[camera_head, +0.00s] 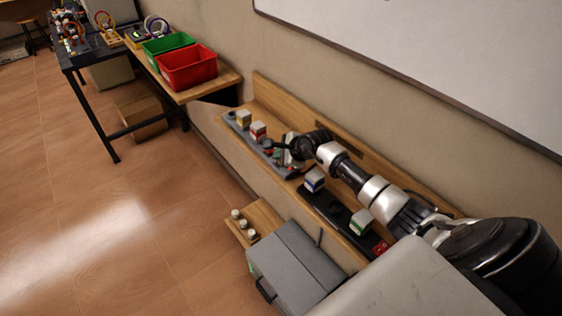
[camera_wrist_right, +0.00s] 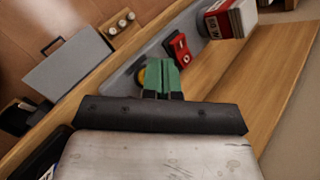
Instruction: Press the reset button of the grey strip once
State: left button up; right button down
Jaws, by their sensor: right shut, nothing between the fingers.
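The grey strip (camera_head: 238,128) lies on the wooden wall shelf, and its near end shows in the right wrist view (camera_wrist_right: 121,86). It carries a red rocker-like part (camera_wrist_right: 178,47) and a round yellow part (camera_wrist_right: 141,78), partly hidden by my fingers. I cannot tell for sure which part is the reset button. My right gripper (camera_head: 285,152) is over the near end of the strip. In the wrist view its green fingertips (camera_wrist_right: 162,68) are together and empty, right beside the yellow part; contact cannot be told. My left gripper is not in view.
A white-and-red block (camera_head: 258,131) and a white-and-yellow block (camera_head: 243,119) stand on the grey strip. A black strip (camera_head: 331,208) with blocks lies nearer on the shelf. A grey case (camera_head: 295,262) is below. Red (camera_head: 187,70) and green (camera_head: 165,46) bins stand farther back.

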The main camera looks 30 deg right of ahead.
jog(key=shift+f+b, duration=0.4)
jog(key=shift+f, duration=0.05)
jog(key=shift+r, duration=0.1)
dwell(0.4)
jog(key=shift+r+p, duration=0.6)
jog(key=shift+r, duration=0.2)
jog(key=shift+r+p, duration=1.75)
jog(key=shift+r, duration=0.75)
